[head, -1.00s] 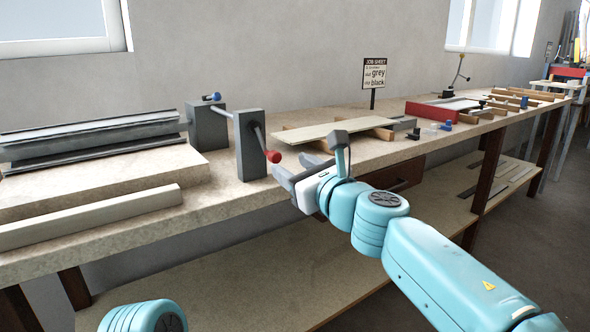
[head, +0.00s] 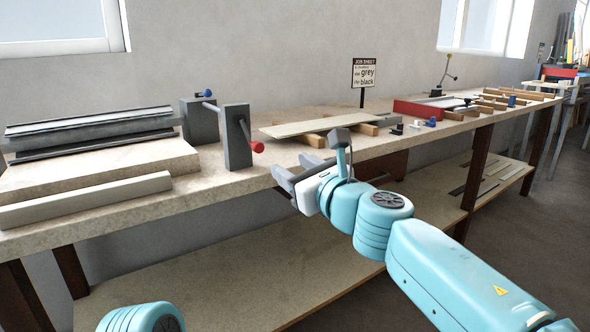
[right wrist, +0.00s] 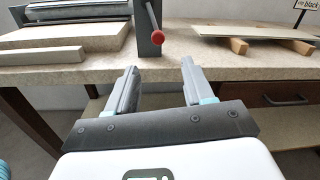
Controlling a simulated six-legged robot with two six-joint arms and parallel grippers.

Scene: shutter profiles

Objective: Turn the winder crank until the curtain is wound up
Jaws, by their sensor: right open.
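The winder has two grey upright blocks on the bench, with a bar between them. Its crank (head: 246,134) is a grey arm on the front block (head: 237,137), hanging down to a red knob (head: 257,147). In the right wrist view the red knob (right wrist: 157,37) is beyond the fingers, between their tips. My right gripper (head: 289,171) is open and empty, in front of and below the knob, apart from it. No curtain can be made out on the bar. Of my left arm only a rounded teal part shows at the bottom left; its gripper is out of view.
Grey profiles (head: 90,133) lie on a raised board left of the winder, with a pale bar (head: 90,200) in front. A long slat (head: 325,126) rests on wooden blocks to the right. A job sheet sign (head: 364,73) and a red tray (head: 425,107) stand farther along.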

